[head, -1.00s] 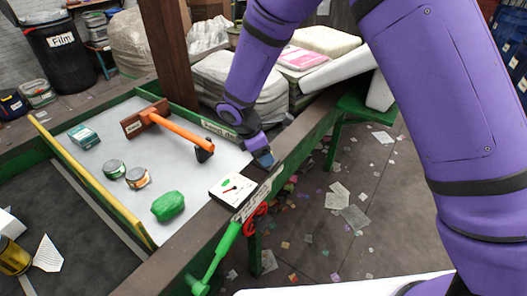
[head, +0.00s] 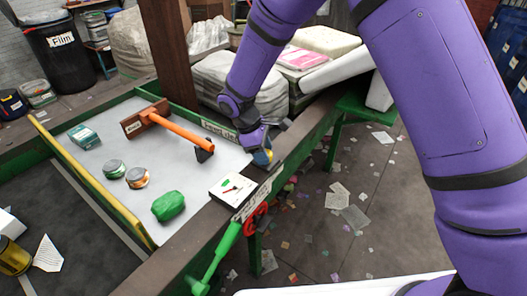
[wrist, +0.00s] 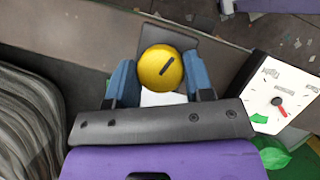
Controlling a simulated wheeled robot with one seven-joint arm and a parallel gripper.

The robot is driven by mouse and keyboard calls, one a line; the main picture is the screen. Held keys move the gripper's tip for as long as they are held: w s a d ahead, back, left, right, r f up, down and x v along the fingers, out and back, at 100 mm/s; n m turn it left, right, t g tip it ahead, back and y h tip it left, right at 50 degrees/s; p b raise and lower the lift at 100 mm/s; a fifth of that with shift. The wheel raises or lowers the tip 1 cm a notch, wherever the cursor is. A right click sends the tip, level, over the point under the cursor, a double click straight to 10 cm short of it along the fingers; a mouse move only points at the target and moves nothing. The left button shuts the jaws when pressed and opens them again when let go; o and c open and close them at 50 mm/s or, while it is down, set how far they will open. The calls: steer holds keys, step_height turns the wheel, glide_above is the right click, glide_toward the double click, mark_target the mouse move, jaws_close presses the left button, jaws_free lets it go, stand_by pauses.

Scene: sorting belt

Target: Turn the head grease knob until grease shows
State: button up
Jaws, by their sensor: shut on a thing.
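The knob (wrist: 161,68) is a round yellow cap with a dark line slanting up to the right across its face. In the wrist view it sits between the two blue fingers of my gripper (wrist: 161,82), which is shut on it.
A white table (head: 105,185) at left holds an orange-handled tool (head: 178,131), a green lump (head: 168,206), two round tins and a box. A red wheel (head: 256,218) and a green lever (head: 218,258) are below the gauge. Paper scraps litter the floor at right.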

steer(key=m, duration=0.2)
steer(key=m+g, duration=0.1)
steer(key=m, duration=0.1)
steer(key=shift+w+m+g+y, duration=0.1)
steer(key=shift+m+g+y, duration=0.2)
steer(key=shift+m+y, duration=0.1)
stand_by(0.5)
steer(key=o, duration=0.9)
steer(key=shift+r, duration=0.1)
steer(key=v, duration=1)
steer(key=shift+r, duration=0.3)
steer(key=shift+w, duration=0.15)
